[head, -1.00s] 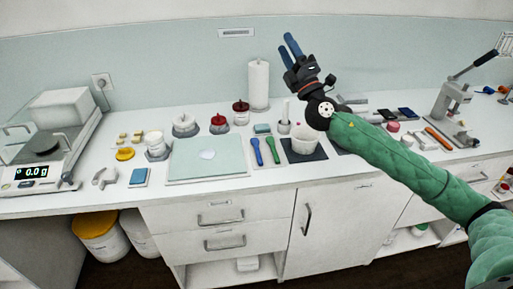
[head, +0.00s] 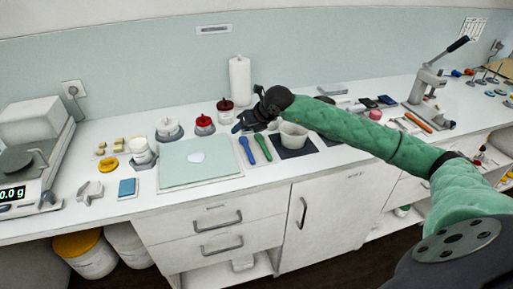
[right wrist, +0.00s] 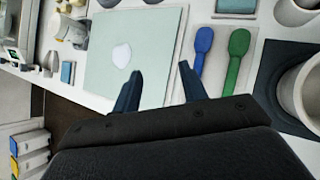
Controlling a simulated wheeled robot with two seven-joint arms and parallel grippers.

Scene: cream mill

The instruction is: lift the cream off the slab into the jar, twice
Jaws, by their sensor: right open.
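The pale green slab (head: 200,178) lies on the counter with a white cream patch (head: 197,157) on it. In the right wrist view, the cream (right wrist: 121,56) is on the slab (right wrist: 160,35). A white open jar (head: 293,138) stands on a dark mat, partly behind my right arm. A blue spatula (head: 246,150) and a green spatula (head: 262,147) lie side by side between slab and mat. My right gripper (head: 239,127) is open and empty, above the counter near the slab's back right corner. It also shows in the right wrist view (right wrist: 158,85). My left gripper is not in view.
Red-lidded and white-lidded pots (head: 204,125) and a paper roll (head: 240,80) stand behind the slab. A scale (head: 25,165) is at the left. A lever press (head: 425,88) is at the right. A blue block (head: 127,188) lies left of the slab.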

